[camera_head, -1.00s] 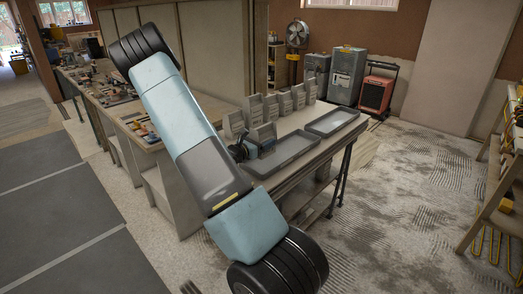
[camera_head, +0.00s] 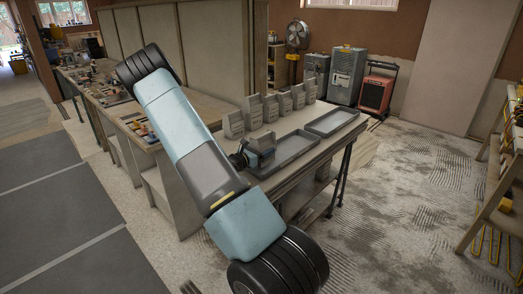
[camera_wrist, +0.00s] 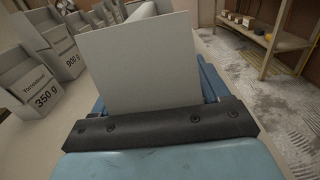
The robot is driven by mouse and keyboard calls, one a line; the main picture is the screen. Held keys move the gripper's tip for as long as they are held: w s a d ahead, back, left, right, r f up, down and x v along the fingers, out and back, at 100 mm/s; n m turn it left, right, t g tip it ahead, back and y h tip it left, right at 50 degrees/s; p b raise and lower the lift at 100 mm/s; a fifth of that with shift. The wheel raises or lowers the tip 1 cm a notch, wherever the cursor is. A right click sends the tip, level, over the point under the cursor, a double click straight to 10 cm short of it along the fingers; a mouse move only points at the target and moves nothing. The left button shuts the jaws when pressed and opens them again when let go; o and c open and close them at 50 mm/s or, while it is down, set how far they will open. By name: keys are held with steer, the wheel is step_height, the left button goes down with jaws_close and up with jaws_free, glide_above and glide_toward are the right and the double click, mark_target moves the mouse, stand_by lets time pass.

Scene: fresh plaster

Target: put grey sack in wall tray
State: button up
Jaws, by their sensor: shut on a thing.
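My gripper (camera_head: 252,154) is shut on a grey sack (camera_head: 263,141), a stiff upright block, at the left end of the nearer grey tray (camera_head: 290,158). In the head view I cannot tell whether the sack touches the tray. In the wrist view the sack (camera_wrist: 140,65) shows a plain pale face between the blue fingers of my gripper (camera_wrist: 155,92). Neither tray has a readable label, so I cannot tell which is the wall tray.
Several similar grey sacks (camera_head: 271,108) stand in a row behind the trays; the wrist view shows one marked 350 g (camera_wrist: 40,92). A cluttered bench (camera_head: 120,105) is at left. A shelf (camera_head: 502,170) stands at right. The floor between is open.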

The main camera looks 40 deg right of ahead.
steer(key=shift+f, duration=0.45)
steer(key=o, duration=1.2)
steer(key=shift+r, duration=0.1)
steer(key=shift+r, duration=0.6)
steer(key=a, duration=0.7)
steer(key=s+a, duration=0.1)
steer(key=a, duration=0.3)
steer(key=shift+a+f, duration=0.1)
steer(key=shift+a, duration=0.25)
steer(key=s+a+r+m+t+y, duration=0.1)
steer(key=s+a+r+m+y, duration=0.5)
steer(key=s+a+r, duration=0.2)
steer(key=s+a+r+m+t+y, duration=0.2)
steer(key=s+a+r+m+y, duration=0.4)
steer(key=a+r, duration=0.5)
steer(key=s+a+r+m+t+y, duration=0.1)
steer(key=s+a+r+m+y, duration=0.5)
steer(key=s+a+r, duration=0.3)
steer(key=shift+s+a+r+m, duration=0.2)
steer(key=shift+s+r, duration=0.3)
steer(key=shift+r, duration=0.05)
steer(key=shift+s+a+r+m, duration=0.15)
steer(key=shift+s+r+m, duration=0.05)
steer(key=shift+s+r, duration=0.3)
